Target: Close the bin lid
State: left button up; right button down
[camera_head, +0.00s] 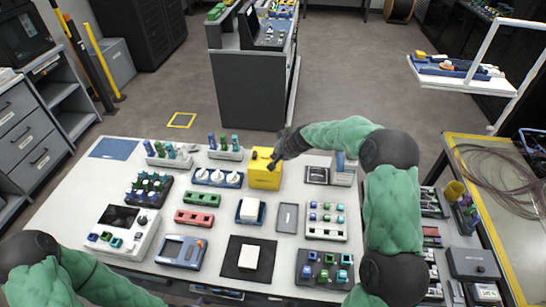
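The yellow bin (264,176) stands near the far edge of the white table, about the middle. Its top is partly covered by my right gripper (273,162), so I cannot tell clearly how the lid sits. The dark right gripper reaches in from the right, with its fingertips at the bin's upper right edge, touching or very close to it. The fingers are too small and dark to tell open from shut. My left arm (45,280) shows at the lower left, and its gripper is out of view.
White plugs in a blue holder (217,177) stand left of the bin. A grey tray (287,217), a white block on a black mat (248,258) and colored-block racks (325,221) lie nearer. A dark cabinet (250,85) stands behind the table.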

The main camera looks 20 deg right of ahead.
jog(key=r, duration=0.1)
jog(key=s+r, duration=0.1)
jog(key=r, duration=0.1)
jog(key=s+r+p, duration=0.1)
jog(key=shift+r, duration=0.3)
pick_arm(q)
jog(key=shift+w+a+r, duration=0.15)
jog(key=shift+r, duration=0.3)
jog(key=shift+w+a+r, duration=0.1)
jog(key=shift+a+r, duration=0.05)
jog(key=shift+r, duration=0.25)
pick_arm(e)
jog(key=shift+v, duration=2.05)
